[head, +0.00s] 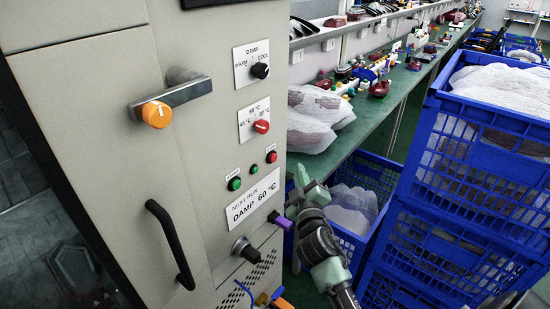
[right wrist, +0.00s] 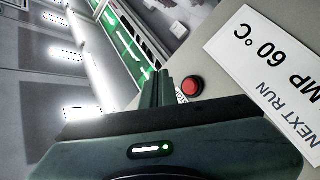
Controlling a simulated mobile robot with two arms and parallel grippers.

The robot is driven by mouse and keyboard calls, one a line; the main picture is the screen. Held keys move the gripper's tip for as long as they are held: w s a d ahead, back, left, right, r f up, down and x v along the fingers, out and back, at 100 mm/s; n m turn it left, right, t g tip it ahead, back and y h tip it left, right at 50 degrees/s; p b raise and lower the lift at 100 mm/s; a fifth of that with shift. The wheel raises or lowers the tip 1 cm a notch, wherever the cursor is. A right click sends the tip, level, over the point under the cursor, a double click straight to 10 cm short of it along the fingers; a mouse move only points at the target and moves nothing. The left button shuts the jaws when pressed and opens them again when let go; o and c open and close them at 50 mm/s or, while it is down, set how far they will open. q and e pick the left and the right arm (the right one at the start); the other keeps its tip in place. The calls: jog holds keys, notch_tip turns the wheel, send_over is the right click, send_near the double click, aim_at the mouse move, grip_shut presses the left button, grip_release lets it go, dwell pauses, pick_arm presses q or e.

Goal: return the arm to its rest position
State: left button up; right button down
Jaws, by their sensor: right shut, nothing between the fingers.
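My right gripper (head: 303,181) is in front of the right edge of a beige machine cabinet (head: 110,75) in the head view, its arm coming up from the bottom. In the right wrist view its fingers (right wrist: 163,90) are together and empty. They are beside a red button (right wrist: 193,86) with a partly hidden STOP label. Whether they touch the panel cannot be told. A "NEXT RUN DAMP 60 °C" sign (head: 253,199) is just left of the gripper in the head view. My left gripper is not in view.
The cabinet has an orange knob (head: 157,114), a black handle (head: 170,244), a red dial (head: 262,127) and a purple part (head: 280,221) near my right arm. Stacked blue crates (head: 465,185) stand close on the right. A green bench (head: 350,140) with wrapped parts lies behind.

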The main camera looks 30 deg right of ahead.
dwell(0.6)
jog(key=s+a+f+g+y, duration=0.1)
jog(key=a+f+g+y, duration=0.25)
jog(key=f, duration=1.55)
jog(key=s+a+f+g+y, duration=0.1)
jog(key=s+a+f+g, duration=0.1)
jog(key=s+f, duration=0.35)
jog(key=s+a+f+g, duration=0.1)
jog(key=s+a+f, duration=0.1)
jog(key=f, duration=0.7)
jog(key=s+a+f+g+y, duration=0.15)
jog(key=s+f, duration=0.25)
jog(key=f, duration=0.4)
jog(key=s+a+f+m+g, duration=0.1)
jog(key=s+f, duration=0.5)
jog(key=s, duration=0.6)
jog(key=s+a+f+m+g+y, duration=0.1)
jog(key=s+f+g, duration=0.3)
jog(key=s, duration=0.9)
jog(key=s+a+f+g, duration=0.3)
jog(key=s+f, duration=0.6)
jog(key=s, duration=0.4)
jog(key=shift+f+m, duration=0.4)
jog(key=shift+w, duration=0.2)
